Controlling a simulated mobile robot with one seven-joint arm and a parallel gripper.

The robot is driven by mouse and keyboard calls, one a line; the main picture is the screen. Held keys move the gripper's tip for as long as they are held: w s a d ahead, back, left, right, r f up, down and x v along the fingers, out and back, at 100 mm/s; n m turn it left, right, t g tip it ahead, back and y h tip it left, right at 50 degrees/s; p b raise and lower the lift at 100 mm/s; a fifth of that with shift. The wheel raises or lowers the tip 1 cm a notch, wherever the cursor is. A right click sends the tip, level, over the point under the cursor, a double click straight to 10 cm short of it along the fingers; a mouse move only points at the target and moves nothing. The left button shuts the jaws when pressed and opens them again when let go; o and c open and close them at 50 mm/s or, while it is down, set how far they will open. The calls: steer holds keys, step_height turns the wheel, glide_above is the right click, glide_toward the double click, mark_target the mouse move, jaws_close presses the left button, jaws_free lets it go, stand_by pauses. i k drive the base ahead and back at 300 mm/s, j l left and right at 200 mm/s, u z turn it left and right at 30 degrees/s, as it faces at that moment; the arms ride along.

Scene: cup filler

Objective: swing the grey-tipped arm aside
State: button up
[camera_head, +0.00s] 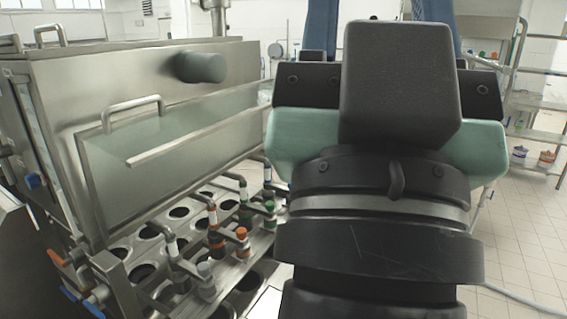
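The grey-tipped arm (189,266) is a short dark bar at the near end of a row on the cup filler (120,250). Its grey tip (204,270) stands over the perforated metal deck, nearest to me in the row. My gripper (390,165) is a large black and teal body seen from behind, filling the right half of the picture. It is to the right of the grey-tipped arm and apart from it in the picture. Its fingertips are hidden behind its own body, so its opening and any hold cannot be seen.
Similar arms with orange (241,233) and green (270,206) tips stand close behind the grey one. A steel tank with a glass panel (180,145) rises to their left, with a dark knob (200,67). Tiled floor (525,240) is open at right; a shelf rack (540,135) stands beyond.

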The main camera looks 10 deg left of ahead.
mark_target(201, 272)
steer(key=i+j, duration=0.1)
steer(key=j, duration=0.4)
steer(key=i+j, duration=0.1)
steer(key=j, duration=0.35)
steer(key=i+j, duration=0.15)
steer(key=j, duration=0.35)
